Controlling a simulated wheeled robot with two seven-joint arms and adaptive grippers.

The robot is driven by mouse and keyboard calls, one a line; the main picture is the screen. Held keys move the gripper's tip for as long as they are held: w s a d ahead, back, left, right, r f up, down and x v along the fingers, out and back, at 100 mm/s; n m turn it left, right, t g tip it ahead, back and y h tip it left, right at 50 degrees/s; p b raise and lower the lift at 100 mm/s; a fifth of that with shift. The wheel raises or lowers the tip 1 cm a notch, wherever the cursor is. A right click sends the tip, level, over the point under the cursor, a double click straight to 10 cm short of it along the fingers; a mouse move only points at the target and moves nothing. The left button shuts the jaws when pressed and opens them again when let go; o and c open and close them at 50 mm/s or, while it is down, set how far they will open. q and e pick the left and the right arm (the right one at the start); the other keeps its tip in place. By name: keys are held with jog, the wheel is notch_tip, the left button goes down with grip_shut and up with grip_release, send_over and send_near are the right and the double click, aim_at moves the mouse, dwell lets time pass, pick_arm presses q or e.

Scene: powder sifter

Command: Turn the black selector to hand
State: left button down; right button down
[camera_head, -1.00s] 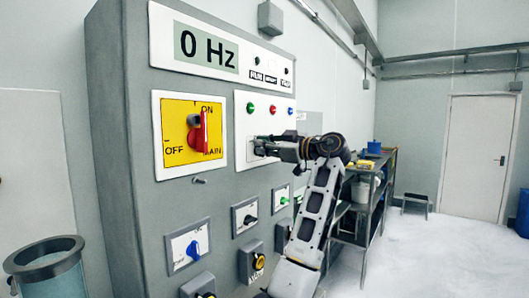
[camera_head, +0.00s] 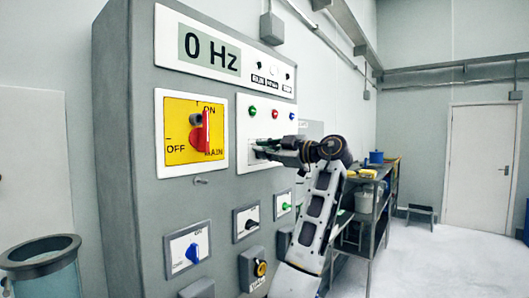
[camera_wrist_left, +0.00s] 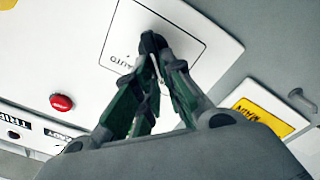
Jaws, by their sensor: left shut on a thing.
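My left gripper (camera_head: 262,150) is at the white plate (camera_head: 245,112) below the coloured lamps, on the front of the grey cabinet. In the left wrist view its green-and-dark fingers (camera_wrist_left: 153,62) are closed together on the black selector (camera_wrist_left: 150,40), inside a thin outlined square. The word AUTO shows upside down beside the fingertips. The fingers cover most of the selector, so its pointing direction is hard to tell. In the head view the selector is hidden behind the gripper. My right gripper is not in view.
A red main switch (camera_head: 204,132) on a yellow plate sits to the left. Below are a blue knob (camera_head: 192,252), a small black knob (camera_head: 249,224) and a green knob (camera_head: 286,206). A display (camera_head: 210,52) reads 0 Hz. A shelf (camera_head: 372,200) stands behind my arm.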

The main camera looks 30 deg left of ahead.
pick_arm(q)
jog(key=c, duration=1.5)
grip_release()
jog(key=shift+s+d, duration=0.15)
jog(key=shift+d, duration=1.85)
jog(key=shift+s+d, duration=0.2)
jog(key=shift+d, duration=1.85)
jog(key=shift+s+d, duration=0.15)
jog(key=shift+d, duration=1.85)
